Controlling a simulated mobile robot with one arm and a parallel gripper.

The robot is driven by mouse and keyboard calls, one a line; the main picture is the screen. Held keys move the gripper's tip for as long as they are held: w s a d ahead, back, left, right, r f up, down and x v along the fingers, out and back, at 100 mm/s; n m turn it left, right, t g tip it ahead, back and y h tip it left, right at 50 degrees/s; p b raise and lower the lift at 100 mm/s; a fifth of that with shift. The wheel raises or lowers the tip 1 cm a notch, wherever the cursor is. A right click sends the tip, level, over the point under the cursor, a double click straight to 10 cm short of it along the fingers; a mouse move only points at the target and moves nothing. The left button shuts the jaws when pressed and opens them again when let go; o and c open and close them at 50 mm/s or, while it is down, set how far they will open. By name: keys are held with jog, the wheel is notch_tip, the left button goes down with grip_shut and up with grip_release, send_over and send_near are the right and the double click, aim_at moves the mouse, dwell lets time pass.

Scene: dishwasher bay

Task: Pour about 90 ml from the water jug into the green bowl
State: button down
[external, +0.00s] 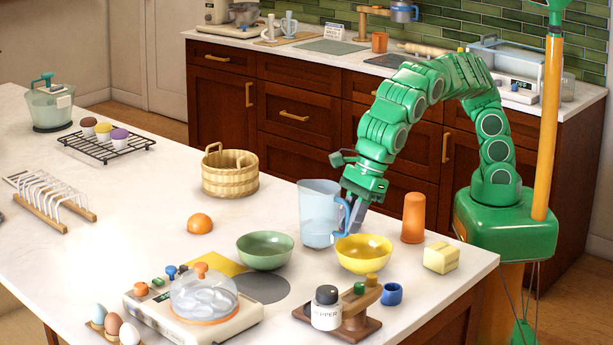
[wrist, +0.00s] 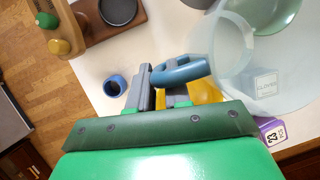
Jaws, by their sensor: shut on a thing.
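The water jug (external: 318,222) is clear pale blue with a blue handle, upright on or just above the white counter, behind the two bowls. My gripper (external: 352,215) is shut on its handle from the right side. In the wrist view the jug (wrist: 237,62) is right of the fingers, with its blue handle (wrist: 182,72) at my gripper (wrist: 160,80). The water level inside is not clear. The green bowl (external: 265,251) stands upright to the jug's front left and looks empty. Part of it shows at the wrist view's top right (wrist: 278,14).
A yellow bowl (external: 364,254) stands close in front of my gripper. An orange tumbler (external: 413,218) and butter (external: 441,257) are to the right. A pepper jar (external: 326,308) and blue cup (external: 391,293) are in front. An orange (external: 200,223) and basket (external: 230,176) are left.

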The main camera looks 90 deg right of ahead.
aim_at(328, 204)
jog(key=shift+s+a+f+n+y, duration=0.15)
jog(key=shift+s+a+f+n, duration=0.3)
jog(key=shift+s+a+n, duration=0.15)
jog(key=shift+s+a+f+n+y, duration=0.15)
jog(key=shift+s+a+f+n, duration=0.3)
jog(key=shift+a, duration=0.2)
jog(key=shift+w+d+r+g, duration=0.1)
jog(key=shift+w+r+g, duration=0.1)
jog(key=shift+g, duration=0.1)
jog(key=w+d+r+g+y, duration=0.1)
jog(key=w+g, duration=0.1)
jog(key=w+d+r+m+g+y, duration=0.1)
jog(key=r+g+y, duration=0.1)
jog(key=shift+w+d+r, duration=0.25)
jog(key=shift+w+d, duration=0.15)
jog(key=shift+w+d+g+y+b, duration=0.5)
jog(key=shift+w+g+y, duration=0.2)
jog(key=shift+g, duration=0.2)
jog(key=shift+w+d+r+m+g+y+b, duration=0.3)
jog(key=shift+w+g+y, duration=0.15)
jog(key=shift+g, duration=0.1)
jog(key=shift+w+d+r+m+g+y+b, duration=0.15)
jog(key=shift+w+d+r+g+y+b, duration=0.1)
jog(key=shift+w+g+y, duration=0.25)
jog(key=shift+w+d+r+g+y+b, duration=0.2)
jog(key=shift+r+g+y+b, duration=0.15)
jog(key=shift+r+b, duration=0.1)
